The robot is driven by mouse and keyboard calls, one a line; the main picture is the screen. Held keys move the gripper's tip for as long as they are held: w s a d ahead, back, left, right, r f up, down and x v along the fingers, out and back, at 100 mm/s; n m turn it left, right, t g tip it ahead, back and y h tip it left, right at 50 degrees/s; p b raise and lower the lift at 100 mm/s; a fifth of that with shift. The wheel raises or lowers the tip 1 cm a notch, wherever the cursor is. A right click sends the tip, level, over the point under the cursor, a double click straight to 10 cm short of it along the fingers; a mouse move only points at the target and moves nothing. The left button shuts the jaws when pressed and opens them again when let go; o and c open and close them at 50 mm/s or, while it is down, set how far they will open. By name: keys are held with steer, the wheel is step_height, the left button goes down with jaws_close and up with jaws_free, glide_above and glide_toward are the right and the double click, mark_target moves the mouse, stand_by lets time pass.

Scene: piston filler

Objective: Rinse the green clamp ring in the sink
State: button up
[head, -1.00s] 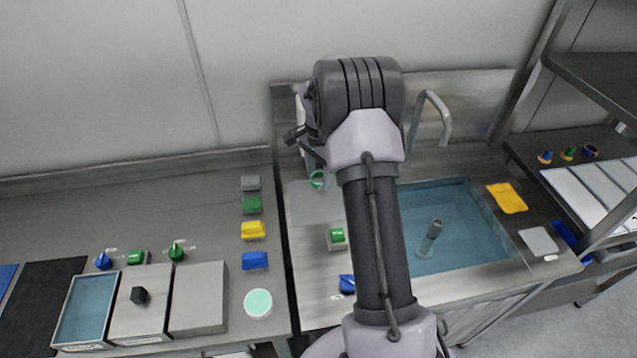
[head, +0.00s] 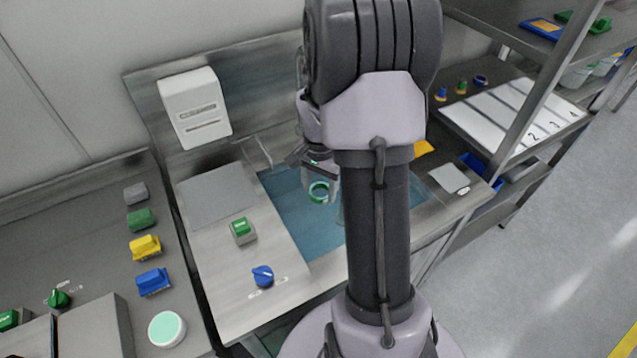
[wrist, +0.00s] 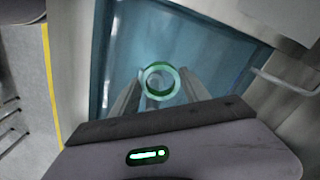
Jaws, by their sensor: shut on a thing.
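The green clamp ring (head: 319,187) is held at the tips of my gripper (head: 322,178), above the blue basin of the sink (head: 290,210). In the wrist view the green ring (wrist: 147,82) sits between the two fingers of my gripper (wrist: 158,90), which are shut on it. The blue sink basin (wrist: 205,50) lies behind and below the ring. In the head view my arm hides the right part of the sink. I cannot tell the ring's exact height above the basin.
A green-topped block (head: 242,230) and a blue knob (head: 263,275) are on the counter left of the sink. A white dispenser (head: 195,107) is on the back panel. A shelf rack (head: 520,110) stands at right. The faucet (head: 262,153) rises behind the basin.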

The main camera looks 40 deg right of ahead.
step_height(320, 180, down, 13)
steer(key=b, duration=0.9)
steer(key=shift+r, duration=0.2)
steer(key=shift+s+a, duration=0.1)
steer(key=shift+s, duration=0.45)
steer(key=shift+w+d, duration=0.15)
steer(key=shift+w, duration=0.45)
steer(key=shift+w+d, duration=0.15)
steer(key=shift+w, duration=0.4)
steer(key=shift+s, duration=0.15)
steer(key=shift+s+a, duration=0.15)
steer(key=shift+s, duration=0.4)
steer(key=shift+s+a, duration=0.15)
steer(key=shift+s, duration=0.35)
